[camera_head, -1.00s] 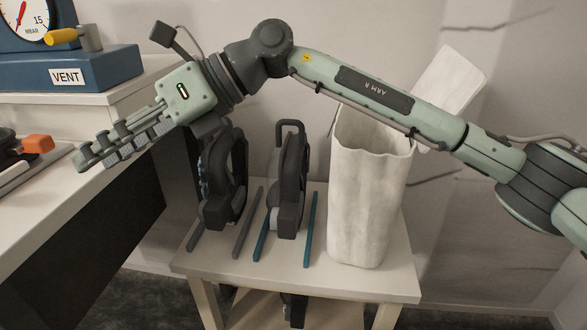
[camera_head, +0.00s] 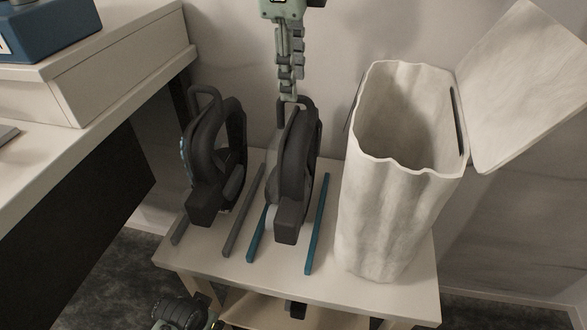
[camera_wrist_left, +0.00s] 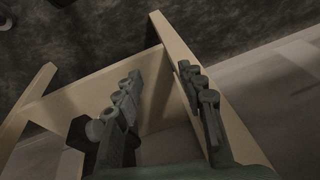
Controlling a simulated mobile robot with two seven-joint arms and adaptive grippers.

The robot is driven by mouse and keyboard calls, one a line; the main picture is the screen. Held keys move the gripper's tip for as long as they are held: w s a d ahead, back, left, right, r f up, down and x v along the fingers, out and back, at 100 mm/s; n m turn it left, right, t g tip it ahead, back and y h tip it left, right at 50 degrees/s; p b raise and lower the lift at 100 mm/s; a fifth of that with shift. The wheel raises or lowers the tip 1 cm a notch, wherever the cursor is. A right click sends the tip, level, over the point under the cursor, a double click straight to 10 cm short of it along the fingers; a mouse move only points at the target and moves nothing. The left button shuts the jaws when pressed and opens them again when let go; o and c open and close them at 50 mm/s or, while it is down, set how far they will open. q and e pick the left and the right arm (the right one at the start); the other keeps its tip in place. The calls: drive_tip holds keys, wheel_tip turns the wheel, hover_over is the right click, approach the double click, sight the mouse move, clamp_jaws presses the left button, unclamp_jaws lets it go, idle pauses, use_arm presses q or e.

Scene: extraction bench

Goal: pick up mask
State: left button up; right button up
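Two dark grey masks with top loops stand upright on a small pale table. One mask (camera_head: 216,155) is between grey strips on the left; the other mask (camera_head: 297,170) is between blue strips in the middle. My right gripper (camera_head: 291,92) points down from the top of the head view, its fingertips at the middle mask's loop. Its fingers are seen nearly edge-on; I cannot tell their opening or whether they touch the loop. My left gripper (camera_wrist_left: 160,77) is open in the left wrist view, with pale table framing beyond its fingers.
A tall white bin (camera_head: 390,200) with its lid (camera_head: 520,85) raised stands on the table's right side. A white bench (camera_head: 60,150) is at left. The small table (camera_head: 225,257) has a lower shelf, with a dark object partly visible there.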

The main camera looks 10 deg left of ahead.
drive_tip(key=f, duration=0.4)
drive_tip(key=shift+w+f, duration=0.2)
drive_tip(key=shift+f, duration=0.1)
use_arm(q)
wheel_tip(320, 180, down, 2)
drive_tip(key=shift+s, duration=0.1)
drive_tip(key=shift+w+r, duration=0.2)
drive_tip(key=shift+w, duration=0.05)
use_arm(e)
clamp_jaws()
drive_tip(key=shift+r, duration=0.1)
